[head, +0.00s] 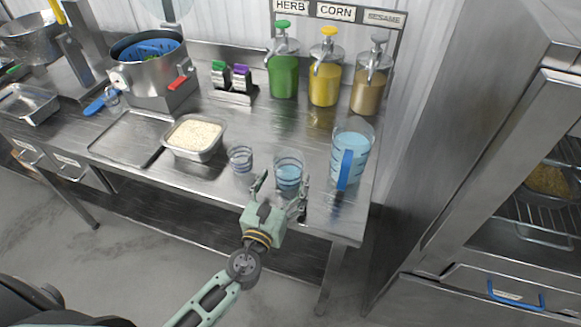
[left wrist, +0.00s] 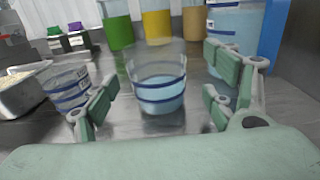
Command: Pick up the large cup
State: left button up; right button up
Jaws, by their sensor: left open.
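The large cup (head: 289,172) is clear with blue bands and bluish contents, standing upright near the table's front edge. It also shows in the left wrist view (left wrist: 158,85), between and beyond the open fingers. My left gripper (head: 280,187) is open and empty at the front of this cup, with a finger toward each side; I cannot tell whether either touches it. A smaller clear cup (head: 241,158) with blue bands stands just to its left; it also shows in the left wrist view (left wrist: 68,88), beside the left finger. My right gripper is not in view.
A blue-handled measuring jug (head: 352,150) stands close on the right. A metal pan of rice (head: 194,155) is to the left. Green, yellow and brown dispensers (head: 325,82) stand behind. The steel table (head: 262,125) is bare between the cups and dispensers.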

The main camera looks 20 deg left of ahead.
aim_at(293, 155)
pick_arm(q)
jog(key=w, duration=0.2)
jog(key=w+p, duration=0.1)
jog(key=shift+w+a+r, duration=0.2)
jog(key=shift+r, duration=0.1)
jog(key=shift+w+f, duration=0.25)
jog(key=shift+w, duration=0.75)
jog(key=shift+w+d, duration=0.1)
jog(key=c, duration=1.3)
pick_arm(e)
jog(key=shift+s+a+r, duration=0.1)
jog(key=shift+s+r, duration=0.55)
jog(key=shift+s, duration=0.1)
pick_arm(q)
jog(key=shift+r, duration=0.25)
jog(key=shift+c, duration=0.2)
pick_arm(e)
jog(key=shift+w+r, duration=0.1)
